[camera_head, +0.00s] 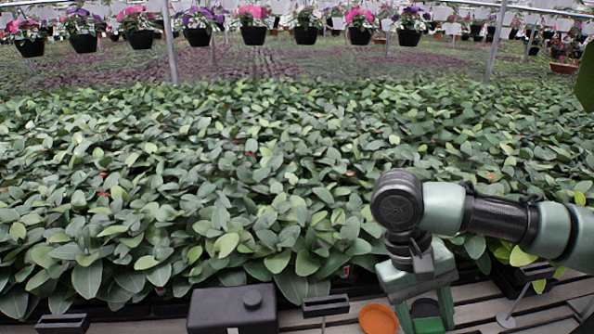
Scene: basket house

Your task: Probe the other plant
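My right arm comes in from the right, and its green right gripper (427,312) points down over the slatted bench at the bottom. Its lower end runs to the bottom edge of the picture, so I cannot tell whether it is open or shut, or whether it holds anything. My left gripper is not in view. A wide bed of leafy green plants (200,190) fills the middle. Single plants are hard to separate there, and I cannot tell which one the task means. No clear probe shows.
On the slatted bench (470,314) are a black box with a round knob (232,312), an orange round dish (378,320) left of the gripper, and small black stands (326,305). A large dark leaf (586,90) shows at the right edge. Flower pots (253,34) hang at the back.

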